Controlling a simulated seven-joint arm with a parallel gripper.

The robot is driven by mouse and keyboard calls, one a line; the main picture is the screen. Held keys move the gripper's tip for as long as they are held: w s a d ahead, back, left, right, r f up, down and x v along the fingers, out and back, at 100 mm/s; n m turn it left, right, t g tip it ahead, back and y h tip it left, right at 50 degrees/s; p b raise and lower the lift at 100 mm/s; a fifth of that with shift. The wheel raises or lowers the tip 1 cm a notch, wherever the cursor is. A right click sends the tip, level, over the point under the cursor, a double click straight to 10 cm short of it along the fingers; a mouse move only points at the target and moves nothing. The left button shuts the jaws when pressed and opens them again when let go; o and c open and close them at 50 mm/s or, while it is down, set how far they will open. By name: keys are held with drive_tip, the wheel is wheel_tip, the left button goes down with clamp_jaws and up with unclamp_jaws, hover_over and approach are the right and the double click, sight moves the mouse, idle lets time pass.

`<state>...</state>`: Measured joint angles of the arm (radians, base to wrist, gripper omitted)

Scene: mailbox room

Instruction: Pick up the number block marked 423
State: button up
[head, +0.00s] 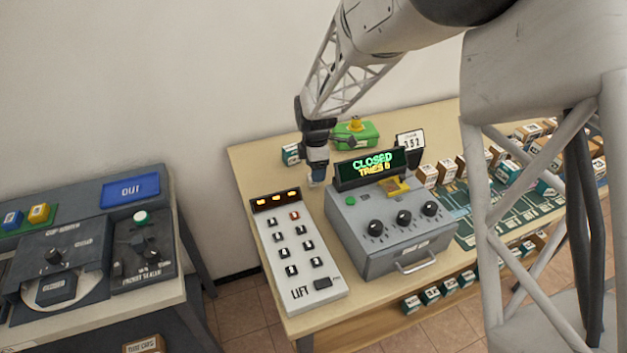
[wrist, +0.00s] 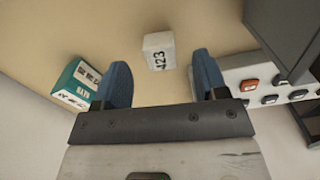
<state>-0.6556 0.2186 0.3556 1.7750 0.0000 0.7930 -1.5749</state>
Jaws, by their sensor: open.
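The block marked 423 (wrist: 158,50) is a small white cube with dark digits on one face. In the wrist view it stands on the tan tabletop, beyond and between my fingertips, apart from both. My gripper (wrist: 162,78) has two blue fingers spread wide with nothing between them. In the head view my gripper (head: 318,178) points down over the back left of the table, behind the lift panel. The block cannot be made out there.
A teal and white box (wrist: 78,84) stands close beside the left finger. The white lift panel (wrist: 268,82) with buttons is at the right. The grey machine with the "CLOSED" display (head: 375,168) and a green box (head: 356,134) stand near my gripper.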

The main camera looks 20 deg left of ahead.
drive_tip(key=shift+f, duration=2.55)
drive_tip(key=c, duration=1)
drive_tip(key=shift+r, duration=0.1)
drive_tip(key=shift+r, duration=4.9)
